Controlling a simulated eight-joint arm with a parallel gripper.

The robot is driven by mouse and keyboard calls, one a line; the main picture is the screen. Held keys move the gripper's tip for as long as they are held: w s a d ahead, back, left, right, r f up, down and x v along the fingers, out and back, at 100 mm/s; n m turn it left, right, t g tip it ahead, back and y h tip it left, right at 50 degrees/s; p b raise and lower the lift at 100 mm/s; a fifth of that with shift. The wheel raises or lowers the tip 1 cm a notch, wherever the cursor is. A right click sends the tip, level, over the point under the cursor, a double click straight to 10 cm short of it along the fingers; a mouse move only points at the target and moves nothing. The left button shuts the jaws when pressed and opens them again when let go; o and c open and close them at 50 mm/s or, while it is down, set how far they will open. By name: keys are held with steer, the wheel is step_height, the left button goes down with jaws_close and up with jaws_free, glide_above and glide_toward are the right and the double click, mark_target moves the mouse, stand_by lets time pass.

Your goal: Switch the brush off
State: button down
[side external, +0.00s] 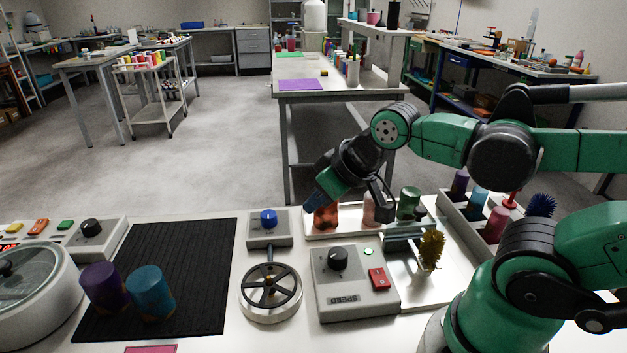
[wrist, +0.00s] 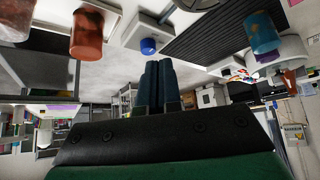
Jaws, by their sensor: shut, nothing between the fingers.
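A yellow bristle brush (side external: 432,250) stands upright on the white apparatus at the right. In front of it is a grey control box marked SPEED (side external: 343,299), with a black knob (side external: 338,258), a small green button or lamp (side external: 369,251) and a red switch (side external: 378,279). I cannot tell whether the brush is turning. My gripper (side external: 314,198) is above and behind the box, pointing down-left near a rusty cylinder (side external: 326,217). In the wrist view my gripper (wrist: 158,68) has its blue fingers together and empty. The control box and its switch are not clearly visible there.
A blue-knobbed box (side external: 268,228) and a handwheel (side external: 270,291) are left of the control box. Purple (side external: 104,287) and blue (side external: 150,293) cylinders stand on a black mat (side external: 199,264). A tray of cylinders (side external: 462,232) and a blue brush (side external: 541,205) are at right.

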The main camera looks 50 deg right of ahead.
steer(key=m, duration=0.1)
step_height(320, 180, up, 4)
steer(key=m+g+y, duration=0.1)
steer(key=m+g, duration=0.7)
glide_above(384, 281)
steer(key=w+d, duration=0.1)
steer(key=shift+w+d+r, duration=0.15)
steer(key=shift+w+r, duration=0.05)
steer(key=shift+f, duration=0.1)
steer(key=f, duration=0.9)
steer(key=s+a+f, duration=0.1)
steer(key=f, duration=0.3)
steer(key=shift+f, duration=0.15)
steer(key=shift+s+a+f, duration=0.1)
steer(key=shift+f, duration=0.15)
